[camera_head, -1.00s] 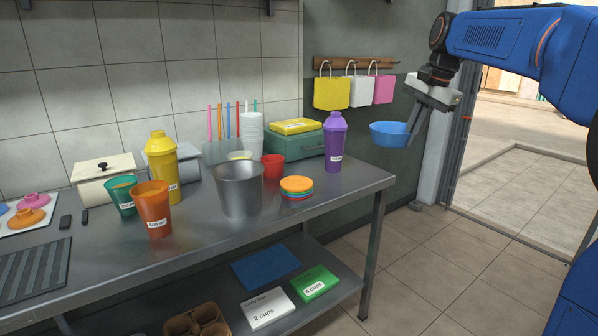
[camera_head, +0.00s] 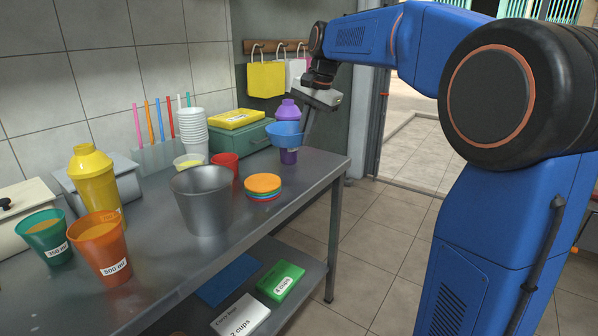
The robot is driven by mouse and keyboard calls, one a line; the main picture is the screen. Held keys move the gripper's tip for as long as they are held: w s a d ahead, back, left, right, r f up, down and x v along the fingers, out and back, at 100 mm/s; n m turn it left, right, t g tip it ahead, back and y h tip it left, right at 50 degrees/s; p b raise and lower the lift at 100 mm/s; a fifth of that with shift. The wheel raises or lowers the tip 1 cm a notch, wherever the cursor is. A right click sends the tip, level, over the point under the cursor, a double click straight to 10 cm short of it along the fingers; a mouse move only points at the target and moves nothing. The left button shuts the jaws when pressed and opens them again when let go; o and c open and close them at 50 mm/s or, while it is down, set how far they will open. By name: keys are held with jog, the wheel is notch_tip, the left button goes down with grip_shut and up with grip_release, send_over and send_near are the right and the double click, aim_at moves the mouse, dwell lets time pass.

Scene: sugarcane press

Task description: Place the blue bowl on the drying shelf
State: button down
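The blue bowl (camera_head: 283,136) is held in the air, upright or nearly so, in front of the purple shaker (camera_head: 288,110), hiding its middle. My gripper (camera_head: 304,128) is at the bowl's right rim and appears shut on it; the fingertips are partly hidden. No shelf is labelled as the drying shelf. A lower metal shelf (camera_head: 307,271) runs under the steel table and holds a blue mat (camera_head: 228,280), a green box (camera_head: 280,281) and a white box (camera_head: 241,317).
Tiled floor (camera_head: 375,235) is open to the table's right.

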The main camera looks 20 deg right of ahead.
notch_tip(320, 180, down, 12)
jog(key=shift+r, duration=0.1)
dwell(0.5)
jog(key=c, duration=2)
grip_release()
jog(key=v, duration=1.2)
jog(key=shift+d, duration=0.1)
